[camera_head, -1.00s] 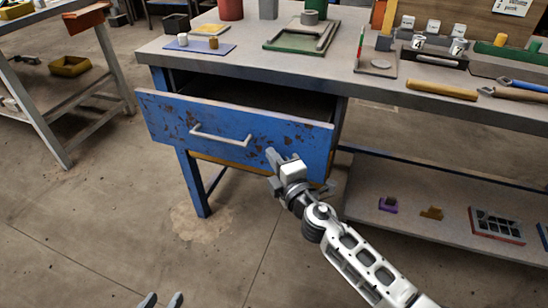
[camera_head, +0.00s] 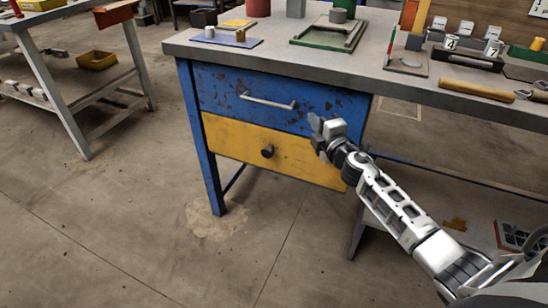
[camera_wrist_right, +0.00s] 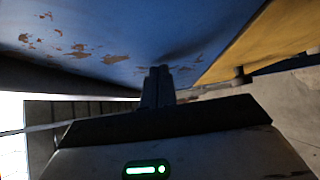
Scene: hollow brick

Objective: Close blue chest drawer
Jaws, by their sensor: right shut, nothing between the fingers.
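The blue drawer (camera_head: 225,92) with chipped paint and a pale bar handle (camera_head: 268,102) sits under the bench top in the head view, its front looking flush with the frame. My right gripper (camera_head: 314,123) is shut and empty, at the right part of the blue drawer front. In the right wrist view the shut fingers (camera_wrist_right: 158,78) point at the chipped blue front (camera_wrist_right: 110,35); whether they touch it I cannot tell. My left gripper is not in view.
A yellow drawer (camera_head: 235,140) with a dark round knob (camera_head: 267,151) lies directly below the blue one. The bench top (camera_head: 270,58) holds trays and tools. A second table (camera_head: 50,70) stands at the left. The floor in front is clear.

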